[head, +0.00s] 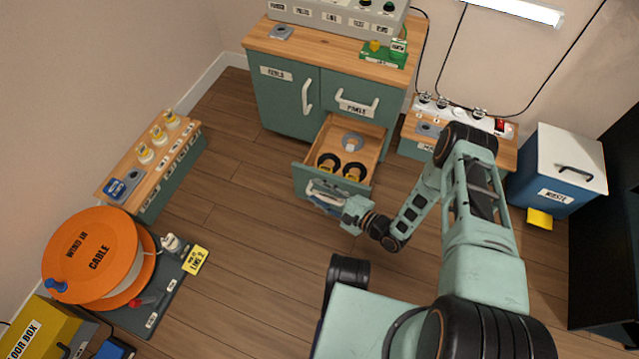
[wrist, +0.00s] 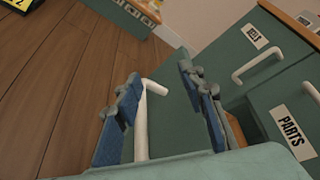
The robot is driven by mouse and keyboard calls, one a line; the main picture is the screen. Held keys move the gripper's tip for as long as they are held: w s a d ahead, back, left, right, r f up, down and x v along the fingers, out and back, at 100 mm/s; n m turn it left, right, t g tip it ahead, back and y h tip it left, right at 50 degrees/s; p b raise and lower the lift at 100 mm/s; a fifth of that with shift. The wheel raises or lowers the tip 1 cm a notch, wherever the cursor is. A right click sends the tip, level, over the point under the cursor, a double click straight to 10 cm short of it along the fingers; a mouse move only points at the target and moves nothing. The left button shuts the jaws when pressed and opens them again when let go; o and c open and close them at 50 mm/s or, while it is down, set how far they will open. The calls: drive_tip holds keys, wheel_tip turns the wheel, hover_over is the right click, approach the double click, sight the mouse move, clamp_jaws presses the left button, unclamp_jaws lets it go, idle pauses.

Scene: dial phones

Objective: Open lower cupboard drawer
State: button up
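The green cupboard (head: 283,100) with a wooden top stands against the back wall. Its lower drawer (head: 303,180) is pulled well out, with its inside showing. My gripper (head: 325,193) is at the drawer's front face. In the wrist view my gripper (wrist: 160,82) is open, its blue-padded fingers apart on either side of the white drawer handle (wrist: 141,128). The handle is nearer the left finger; I cannot tell whether they touch. The head view hides most of the handle.
Above the open drawer is a shut upper drawer labelled PARTS (wrist: 294,132); a shut door is on the left. A low bench (head: 165,165) and orange cable reel (head: 92,255) stand left. A blue waste bin (head: 555,185) stands right. Wooden floor left of the drawer is clear.

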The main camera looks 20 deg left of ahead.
drive_tip(key=shift+w+r, duration=0.2)
drive_tip(key=shift+r, duration=2.55)
